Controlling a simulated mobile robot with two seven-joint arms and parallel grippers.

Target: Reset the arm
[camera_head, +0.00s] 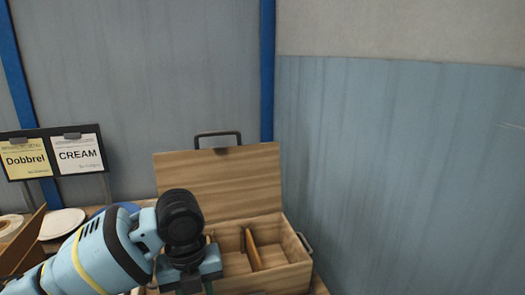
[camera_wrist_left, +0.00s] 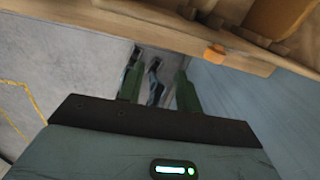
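My left arm comes in from the lower left in the head view. Its gripper (camera_head: 190,286) points down in front of the open wooden box (camera_head: 218,178), and its fingertips are cut off or hidden there. In the left wrist view the green fingers of the left gripper (camera_wrist_left: 158,72) stand apart. Dark, thin shapes show between them, but I cannot tell what they are; nothing is clearly held. A wooden edge (camera_wrist_left: 110,22) crosses the top of that view beyond the fingers. My right gripper is not in view.
The box has inner dividers (camera_head: 252,248) and a side handle (camera_head: 304,243). Its raised lid leans near a blue post (camera_head: 267,70). A white plate (camera_head: 62,223) and two signs (camera_head: 52,156) stand at left. A blue-grey wall (camera_head: 400,150) bounds the right.

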